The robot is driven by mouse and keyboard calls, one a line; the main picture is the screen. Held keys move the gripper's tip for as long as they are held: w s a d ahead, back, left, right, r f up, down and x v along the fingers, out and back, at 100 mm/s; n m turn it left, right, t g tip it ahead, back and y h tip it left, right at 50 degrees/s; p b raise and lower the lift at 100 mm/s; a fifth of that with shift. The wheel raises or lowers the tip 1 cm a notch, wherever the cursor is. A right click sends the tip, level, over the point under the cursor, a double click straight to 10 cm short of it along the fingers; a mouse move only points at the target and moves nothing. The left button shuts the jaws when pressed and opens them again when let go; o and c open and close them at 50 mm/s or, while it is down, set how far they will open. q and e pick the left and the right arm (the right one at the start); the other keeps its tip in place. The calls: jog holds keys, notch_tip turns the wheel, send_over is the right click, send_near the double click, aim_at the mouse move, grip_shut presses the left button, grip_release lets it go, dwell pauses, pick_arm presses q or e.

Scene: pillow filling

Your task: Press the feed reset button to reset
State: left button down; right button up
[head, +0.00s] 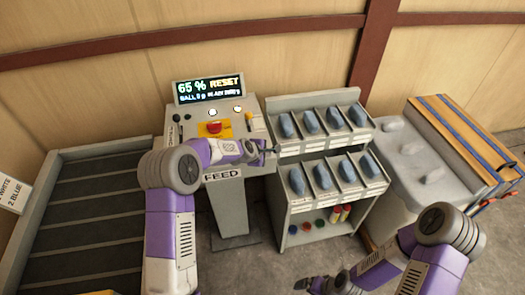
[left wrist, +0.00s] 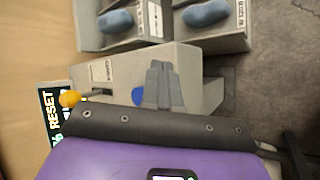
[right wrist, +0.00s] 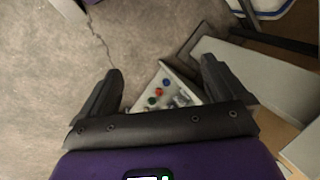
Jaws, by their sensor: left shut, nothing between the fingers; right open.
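The grey feed console (head: 228,190) stands at centre left in the head view, with a display (head: 210,88) reading "65 %" and "RESET". On its top are a red button (head: 213,127) on a yellow plate, pale lit buttons and an orange-tipped lever (head: 249,115). My left gripper (head: 272,148) is shut and empty over the console's right edge. In the left wrist view a round blue button (left wrist: 138,96) shows just left of the shut fingers (left wrist: 163,72); contact cannot be told. The orange knob (left wrist: 69,99) is further left. My right gripper (right wrist: 158,85) is open and empty, above the floor.
A rack of bins (head: 318,150) holding blue-grey pieces stands right of the console. Its low shelf carries coloured items, also visible in the right wrist view (right wrist: 155,92). A conveyor (head: 100,180) lies left. A grey bench (head: 410,165) stands right.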

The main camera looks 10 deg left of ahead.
pick_arm(q)
jog(key=s+a+r+n+p, duration=0.1)
jog(key=a+r, duration=0.3)
jog(key=a, duration=0.4)
jog(key=s+a+r+n+p, duration=0.1)
jog(key=a+r+n, duration=0.3)
jog(key=a, duration=0.4)
jog(key=shift+r, duration=0.7)
pick_arm(e)
notch_tip(320, 180, up, 3)
jog(key=shift+a+f, duration=0.1)
pick_arm(q)
jog(key=shift+a, duration=0.1)
pick_arm(e)
jog(key=shift+c, duration=0.3)
